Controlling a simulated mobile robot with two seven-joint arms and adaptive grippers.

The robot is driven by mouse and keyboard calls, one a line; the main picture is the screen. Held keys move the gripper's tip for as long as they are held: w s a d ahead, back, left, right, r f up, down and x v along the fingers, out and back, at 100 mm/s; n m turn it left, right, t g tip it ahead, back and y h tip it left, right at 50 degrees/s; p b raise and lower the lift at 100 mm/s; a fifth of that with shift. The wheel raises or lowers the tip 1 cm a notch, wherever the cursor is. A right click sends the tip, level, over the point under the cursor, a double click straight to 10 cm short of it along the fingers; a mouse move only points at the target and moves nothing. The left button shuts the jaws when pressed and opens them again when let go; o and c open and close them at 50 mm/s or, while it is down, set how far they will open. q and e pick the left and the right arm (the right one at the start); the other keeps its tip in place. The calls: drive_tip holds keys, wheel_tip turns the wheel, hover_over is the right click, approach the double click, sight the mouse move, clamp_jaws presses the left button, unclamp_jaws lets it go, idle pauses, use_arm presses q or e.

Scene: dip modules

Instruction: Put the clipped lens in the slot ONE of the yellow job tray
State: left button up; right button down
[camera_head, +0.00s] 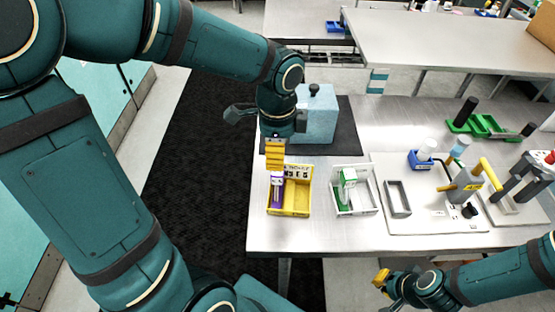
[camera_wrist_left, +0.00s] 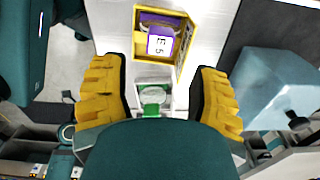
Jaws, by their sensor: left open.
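The yellow job tray (camera_head: 307,200) stands near the table's front left corner. A purple piece with a white label (camera_head: 276,190) stands in its left part; it also shows in the left wrist view (camera_wrist_left: 160,44). A green clip-like piece (camera_head: 347,180) is in the white tray (camera_head: 370,206) to the right. I cannot tell which piece is the clipped lens, nor read the slot marks. My left gripper (camera_head: 275,165) is over the yellow tray, just above the purple piece, its fingers (camera_wrist_left: 160,95) apart with nothing held. My right gripper (camera_head: 382,278) is low at the front, off the table edge.
A blue box with a black knob (camera_head: 317,115) stands on a dark mat behind the yellow tray. A small grey tray (camera_head: 398,198), a grey fixture with yellow handles (camera_head: 466,185) and a blue holder (camera_head: 420,160) are to the right.

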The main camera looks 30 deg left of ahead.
use_arm(q)
drive_tip(key=shift+r, duration=1.5)
